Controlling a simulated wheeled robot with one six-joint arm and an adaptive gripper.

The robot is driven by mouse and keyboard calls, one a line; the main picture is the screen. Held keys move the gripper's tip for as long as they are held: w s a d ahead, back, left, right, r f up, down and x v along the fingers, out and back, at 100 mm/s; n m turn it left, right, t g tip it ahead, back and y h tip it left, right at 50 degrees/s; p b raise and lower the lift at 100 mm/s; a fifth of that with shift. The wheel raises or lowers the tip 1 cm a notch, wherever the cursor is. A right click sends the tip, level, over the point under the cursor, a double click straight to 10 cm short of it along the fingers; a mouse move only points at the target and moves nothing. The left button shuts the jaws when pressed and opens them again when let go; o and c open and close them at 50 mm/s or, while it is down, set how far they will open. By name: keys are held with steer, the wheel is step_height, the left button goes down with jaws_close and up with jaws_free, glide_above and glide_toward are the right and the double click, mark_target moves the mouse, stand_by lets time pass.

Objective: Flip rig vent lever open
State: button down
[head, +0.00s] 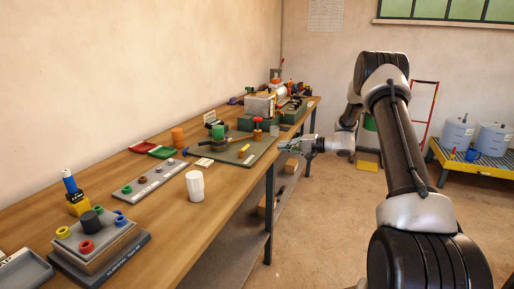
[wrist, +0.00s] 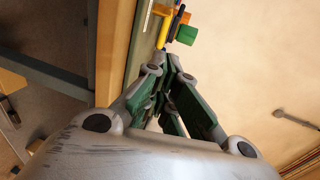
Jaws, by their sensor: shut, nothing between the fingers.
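My gripper (head: 285,147) is at the front edge of the bench in the head view, pointing left toward a dark green base plate (head: 226,157). Its fingers are shut and empty. The plate carries a round dark fitting, a green cylinder (head: 218,132), a red-topped part (head: 257,124) and a small yellow bar (head: 244,149). I cannot tell for certain which part is the vent lever. In the wrist view my gripper (wrist: 168,68) has a yellow rod (wrist: 175,22) and a green block (wrist: 187,34) just beyond its fingertips. Contact between them cannot be made out.
The wooden bench (head: 150,240) runs along the left wall. A white cup (head: 195,186), a grey strip with rings (head: 150,180) and a sample block (head: 95,238) stand nearer. A grey box (head: 260,105) stands behind the plate. Open floor lies right of the bench.

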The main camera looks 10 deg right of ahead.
mark_target(255, 154)
steer(key=x, duration=1.4)
steer(key=shift+d, duration=0.1)
